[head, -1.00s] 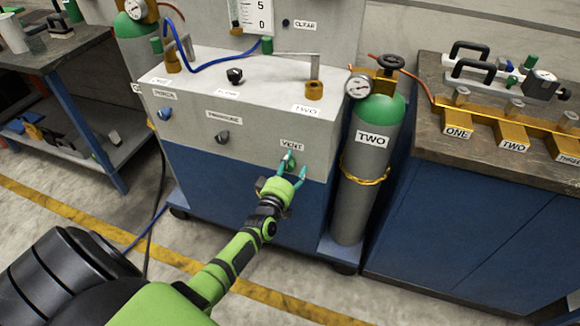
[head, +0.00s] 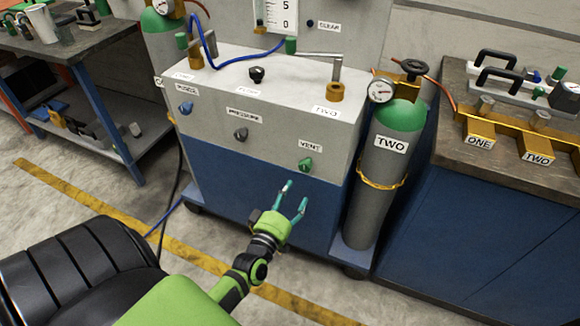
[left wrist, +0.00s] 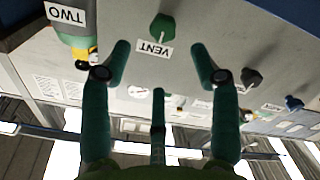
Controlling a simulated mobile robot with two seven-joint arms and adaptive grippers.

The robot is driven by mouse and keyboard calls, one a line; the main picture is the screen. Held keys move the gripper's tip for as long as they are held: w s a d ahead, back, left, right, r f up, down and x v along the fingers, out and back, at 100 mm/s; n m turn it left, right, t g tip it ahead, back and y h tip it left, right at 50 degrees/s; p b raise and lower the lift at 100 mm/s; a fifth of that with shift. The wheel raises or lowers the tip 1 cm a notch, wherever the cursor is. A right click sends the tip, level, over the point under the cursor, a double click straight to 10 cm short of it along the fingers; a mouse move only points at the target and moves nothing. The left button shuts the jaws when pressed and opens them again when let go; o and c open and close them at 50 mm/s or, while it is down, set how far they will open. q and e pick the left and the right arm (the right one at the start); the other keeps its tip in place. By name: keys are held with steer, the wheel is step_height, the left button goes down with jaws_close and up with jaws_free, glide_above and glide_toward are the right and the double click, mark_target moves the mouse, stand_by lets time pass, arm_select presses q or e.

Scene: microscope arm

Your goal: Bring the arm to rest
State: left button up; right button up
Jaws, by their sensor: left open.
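My left gripper (head: 295,197) is open and empty in the head view, in front of the blue lower panel of the cabinet. The green vent knob (head: 306,164) sits above and beyond its fingertips, apart from them. In the left wrist view the open fingers (left wrist: 160,62) spread below the vent knob (left wrist: 162,28), with nothing between them. The picture there is upside down, with the VENT label inverted. My right gripper is in neither view.
The grey and blue cabinet (head: 255,190) stands ahead. Gas cylinder TWO (head: 385,160) is right of the gripper, beside a workbench (head: 450,150) with gold blocks. A shelved bench (head: 60,70) is at left. The floor with a yellow stripe (head: 90,205) is open in front.

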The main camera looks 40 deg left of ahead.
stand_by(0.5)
arm_select(q)
steer(key=s+d+f+m+g+h+p, duration=0.1)
steer(key=s+d+f+m+g, duration=0.2)
steer(key=f, duration=0.4)
steer(key=s+d+f+m+g+h+p, duration=0.1)
steer(key=s+d+f+m+g+h, duration=0.15)
steer(key=s+f, duration=0.45)
steer(key=s+d+f+m+g+h+p, duration=0.1)
steer(key=s+d+f+m+g, duration=0.15)
steer(key=f, duration=0.55)
steer(key=s+d+f+m+g+p, duration=0.1)
steer(key=s+f+m+g, duration=0.2)
steer(key=s, duration=1)
steer(key=s+d+f+m+g+p, duration=0.1)
steer(key=s+f+g, duration=0.4)
steer(key=s, duration=0.8)
step_height(320, 180, down, 3)
steer(key=shift+r+m+g+p, duration=0.15)
steer(key=shift+m+g+p, duration=0.2)
steer(key=shift+m, duration=0.55)
steer(key=shift+y, duration=0.25)
